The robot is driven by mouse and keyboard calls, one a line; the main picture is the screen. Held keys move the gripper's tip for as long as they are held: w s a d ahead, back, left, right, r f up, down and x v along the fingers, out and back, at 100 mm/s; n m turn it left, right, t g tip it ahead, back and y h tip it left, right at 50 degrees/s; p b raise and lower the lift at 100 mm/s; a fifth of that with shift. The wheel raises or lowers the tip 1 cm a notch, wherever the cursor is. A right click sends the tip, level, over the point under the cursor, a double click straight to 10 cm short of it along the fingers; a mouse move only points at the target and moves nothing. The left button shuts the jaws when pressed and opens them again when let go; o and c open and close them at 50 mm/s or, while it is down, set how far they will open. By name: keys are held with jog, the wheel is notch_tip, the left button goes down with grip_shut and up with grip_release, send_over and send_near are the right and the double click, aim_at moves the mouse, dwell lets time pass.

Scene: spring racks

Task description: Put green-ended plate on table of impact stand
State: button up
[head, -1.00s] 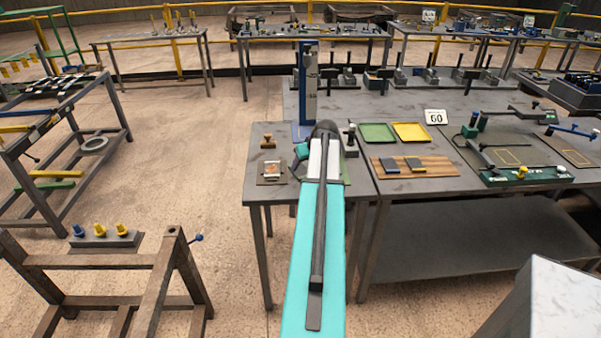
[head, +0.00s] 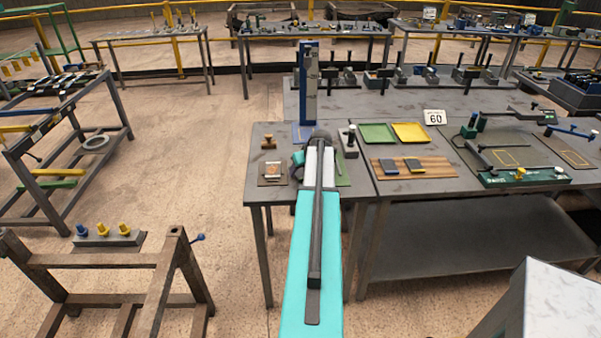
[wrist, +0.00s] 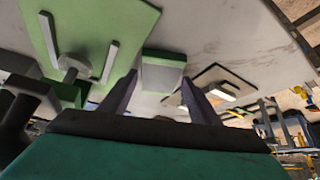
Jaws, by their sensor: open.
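In the wrist view my gripper (wrist: 159,78) is open, with one dark finger on each side. A small block-like plate with a green face and a pale grey part (wrist: 163,73) shows between the fingertips. I cannot tell whether they touch it. A tall blue upright with a pale scale (head: 308,90), perhaps the impact stand, rises at the back of the small table in the head view. In the head view my arm covers the gripper and the plate.
A green board with two grey rails (wrist: 51,38) lies left of the plate in the wrist view. The small grey table (head: 262,188) also carries a wooden stamp (head: 268,142) and a card on a dark base (head: 272,173). Green (head: 377,134) and yellow (head: 410,132) trays stand on the right.

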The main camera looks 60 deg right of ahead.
aim_at(302, 173)
jog(key=shift+c, duration=0.4)
grip_shut()
jog(key=shift+r, duration=0.15)
jog(key=shift+r+b, duration=1)
jog(key=shift+r, duration=0.65)
jog(key=s+a+r+b, duration=0.1)
jog(key=s+a+b, duration=0.3)
jog(key=s+a, duration=0.5)
jog(key=shift+a+r, duration=0.2)
jog(key=shift+a, duration=1.8)
